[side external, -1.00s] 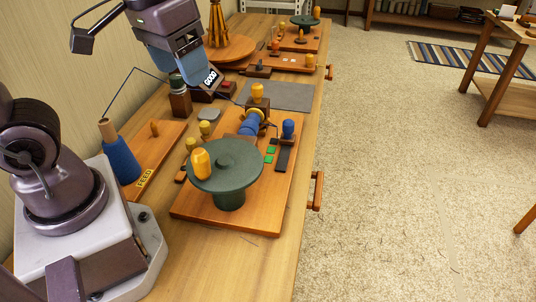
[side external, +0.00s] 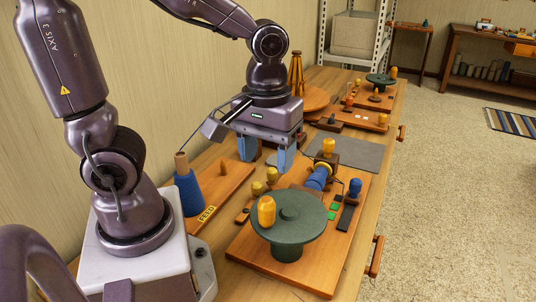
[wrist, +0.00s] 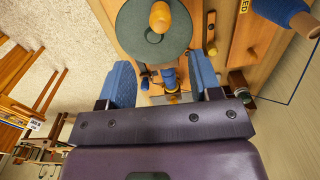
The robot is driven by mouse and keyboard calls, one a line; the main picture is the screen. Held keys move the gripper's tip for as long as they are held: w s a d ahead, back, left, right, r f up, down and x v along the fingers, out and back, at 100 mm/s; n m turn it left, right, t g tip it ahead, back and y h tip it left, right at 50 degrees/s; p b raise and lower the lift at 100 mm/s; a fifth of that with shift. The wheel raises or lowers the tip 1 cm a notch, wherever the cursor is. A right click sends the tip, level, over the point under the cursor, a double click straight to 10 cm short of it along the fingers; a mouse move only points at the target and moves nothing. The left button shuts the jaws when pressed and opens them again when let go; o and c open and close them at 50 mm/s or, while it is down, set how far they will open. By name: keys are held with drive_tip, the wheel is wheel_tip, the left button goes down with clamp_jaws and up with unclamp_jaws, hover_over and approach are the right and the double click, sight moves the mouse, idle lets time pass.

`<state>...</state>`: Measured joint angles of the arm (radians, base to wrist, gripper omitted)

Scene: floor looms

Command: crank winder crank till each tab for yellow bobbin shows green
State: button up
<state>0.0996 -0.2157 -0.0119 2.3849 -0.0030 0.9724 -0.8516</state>
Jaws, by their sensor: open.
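The winder crank is a dark green disc (side external: 297,226) on a post with an upright yellow-orange knob (side external: 266,212) at its near left edge. In the wrist view the disc (wrist: 142,42) and knob (wrist: 159,17) lie beyond the fingertips. My gripper (side external: 267,158) is open and empty above the bench, behind the crank and apart from it. Its blue fingers also frame the wrist view (wrist: 163,78). Behind the disc lies a spool with blue thread (side external: 317,178) below a yellow knob (side external: 328,147). Two tabs (side external: 333,211) show green; the tab behind them looks dark.
A blue peg (side external: 355,187) and two small yellow pegs (side external: 264,180) stand near the crank.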

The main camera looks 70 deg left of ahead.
sight(267, 212)
drive_tip(key=shift+f+n, duration=0.3)
wheel_tip(267, 212, down, 12)
drive_tip(key=shift+f, duration=0.15)
idle(0.4)
drive_tip(key=shift+c, duration=0.2)
drive_tip(key=c, duration=1)
drive_tip(key=o, duration=1.2)
drive_tip(key=shift+r, duration=3.55)
